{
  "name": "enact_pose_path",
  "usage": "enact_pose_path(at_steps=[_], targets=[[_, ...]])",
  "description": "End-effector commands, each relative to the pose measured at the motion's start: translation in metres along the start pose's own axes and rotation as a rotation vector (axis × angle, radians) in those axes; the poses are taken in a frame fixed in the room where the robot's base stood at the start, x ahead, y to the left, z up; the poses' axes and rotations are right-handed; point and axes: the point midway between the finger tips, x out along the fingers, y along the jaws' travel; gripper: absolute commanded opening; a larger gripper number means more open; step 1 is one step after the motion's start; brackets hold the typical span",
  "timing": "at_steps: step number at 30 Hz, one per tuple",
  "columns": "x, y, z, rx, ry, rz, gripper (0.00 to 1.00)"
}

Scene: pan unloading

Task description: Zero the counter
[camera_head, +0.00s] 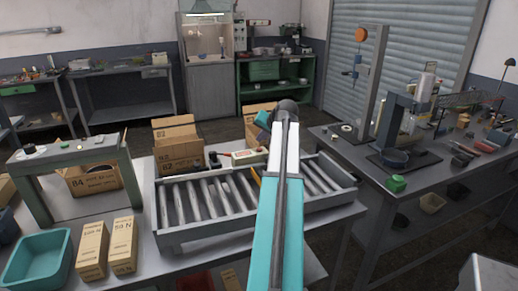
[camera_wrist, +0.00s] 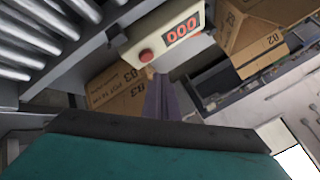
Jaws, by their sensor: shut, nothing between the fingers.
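The counter (camera_wrist: 165,33) is a cream box with a red display reading 000 and a round red button (camera_wrist: 146,55), seen at the top centre of the wrist view. In the head view the counter (camera_head: 247,156) sits at the back edge of the roller conveyor, partly behind my arm. My gripper (camera_wrist: 158,78) is shut and empty, its narrow fingers pointing up toward the counter's button end. The tips appear just below the button; I cannot tell whether they touch the box. In the head view my arm hides the fingers.
The roller conveyor (camera_head: 165,239) lies on the table under my arm. Cardboard boxes (camera_head: 178,146) stand behind it. Two cartons (camera_head: 93,250) and a teal bin (camera_head: 37,262) are at the front left. A bench with a press stand (camera_head: 398,128) is at the right.

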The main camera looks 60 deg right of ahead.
Motion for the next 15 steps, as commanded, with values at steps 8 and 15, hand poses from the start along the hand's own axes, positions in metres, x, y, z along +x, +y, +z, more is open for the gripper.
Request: enact_pose_path(at_steps=[8,15], targets=[[-0.014,-0.011,-0.011,0.000,-0.001,0.000,0.00],[-0.024,-0.017,-0.017,0.000,-0.001,0.000,0.00]])
